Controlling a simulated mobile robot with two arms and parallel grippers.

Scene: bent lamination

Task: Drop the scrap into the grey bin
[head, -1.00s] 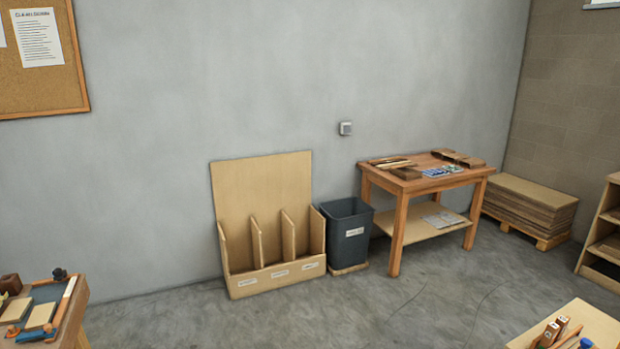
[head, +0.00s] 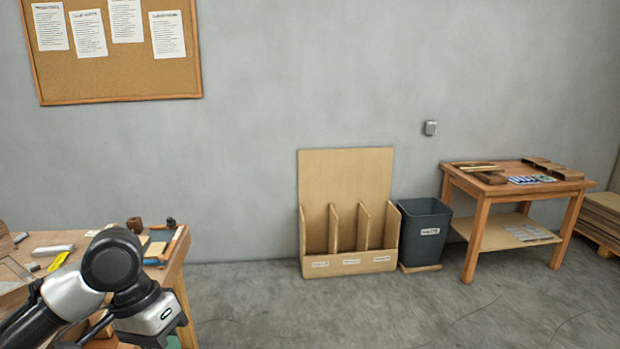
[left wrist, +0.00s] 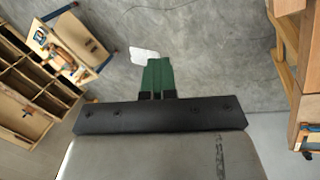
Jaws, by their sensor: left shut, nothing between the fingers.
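The grey bin (head: 425,250) stands on the floor by the wall in the head view, dark, open-topped, with a white label. My left arm enters that view at lower left, well left of the bin, with its gripper mostly cut off by the bottom edge. In the left wrist view my left gripper (left wrist: 158,66) has its green fingers together and empty. A small pale flat piece (left wrist: 143,54) shows just past the fingertips over the floor; I cannot tell whether it is the scrap. My right gripper is not in view.
A plywood rack (head: 346,215) with upright dividers stands left of the bin. A wooden table (head: 480,225) with wood pieces stands right of it. A workbench (head: 175,262) with tools is at lower left, behind my left arm. Concrete floor (head: 350,315) in front is clear.

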